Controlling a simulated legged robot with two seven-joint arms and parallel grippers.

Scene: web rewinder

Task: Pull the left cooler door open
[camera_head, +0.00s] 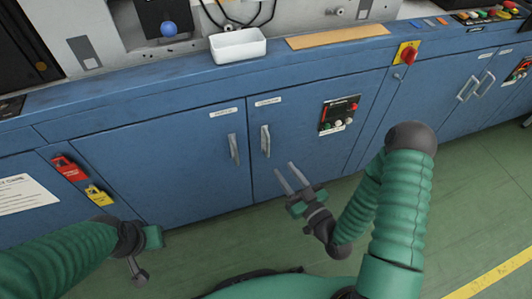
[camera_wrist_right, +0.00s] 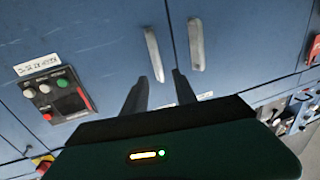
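The left cooler door (camera_head: 165,170) is a blue cabinet panel with a silver upright handle (camera_head: 233,148). It looks closed. The right door (camera_head: 300,150) beside it also looks closed, with its own silver handle (camera_head: 265,141). My right gripper (camera_head: 284,166) is open and empty, in front of the right door, below and right of both handles. In the right wrist view, its fingers (camera_wrist_right: 161,75) are apart, and the left door's handle (camera_wrist_right: 196,44) and right door's handle (camera_wrist_right: 153,54) lie beyond them, untouched. My left gripper (camera_head: 143,255) is low at the left; its fingers are unclear.
A control panel (camera_head: 338,114) is on the right door. A red and yellow switch (camera_head: 406,53) sits further right. A white tray (camera_head: 238,46) stands on the ledge above. Red and yellow lock tags (camera_head: 70,168) hang at the left. The green floor (camera_head: 235,232) before the doors is clear.

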